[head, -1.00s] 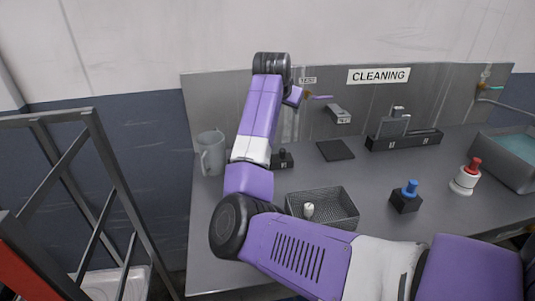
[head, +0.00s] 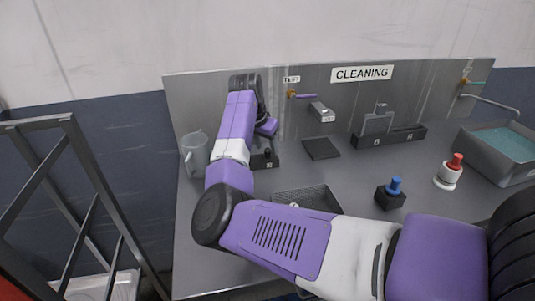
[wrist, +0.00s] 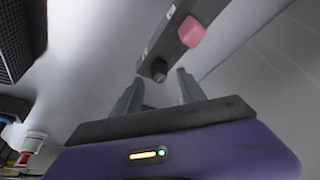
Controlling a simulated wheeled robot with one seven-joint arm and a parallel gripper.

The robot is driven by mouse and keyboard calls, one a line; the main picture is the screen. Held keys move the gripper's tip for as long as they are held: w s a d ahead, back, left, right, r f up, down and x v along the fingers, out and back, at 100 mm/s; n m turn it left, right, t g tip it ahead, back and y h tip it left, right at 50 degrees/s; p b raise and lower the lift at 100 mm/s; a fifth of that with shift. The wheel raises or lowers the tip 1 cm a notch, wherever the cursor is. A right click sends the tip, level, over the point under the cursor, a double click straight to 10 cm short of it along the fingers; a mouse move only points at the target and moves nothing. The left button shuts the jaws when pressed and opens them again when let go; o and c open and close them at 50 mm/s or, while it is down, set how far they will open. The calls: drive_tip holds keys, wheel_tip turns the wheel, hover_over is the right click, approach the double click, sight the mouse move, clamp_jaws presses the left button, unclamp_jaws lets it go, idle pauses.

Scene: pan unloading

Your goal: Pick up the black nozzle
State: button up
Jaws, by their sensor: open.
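A small black nozzle (wrist: 159,70) shows in the wrist view at the end of a dark grey block (wrist: 178,46) with a pink piece on it. My gripper (wrist: 158,88) is open, and its two dark fingers point toward the nozzle. The nozzle appears in the gap between the fingertips, a little beyond them; I cannot tell the exact distance. Nothing is held. In the head view the dark block (head: 262,158) stands on the grey bench beside my forearm, which hides part of it.
A grey jug (head: 195,155) stands just left of my arm. A mesh basket (head: 318,193) is in front, partly covered by my arm. A blue-topped block (head: 392,193), a red-and-white bottle (head: 449,172) and a water basin (head: 500,150) are to the right. A dark pad (head: 321,149) lies behind.

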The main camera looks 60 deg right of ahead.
drive_tip(key=shift+x, duration=0.8)
drive_tip(key=shift+c, duration=0.4)
clamp_jaws()
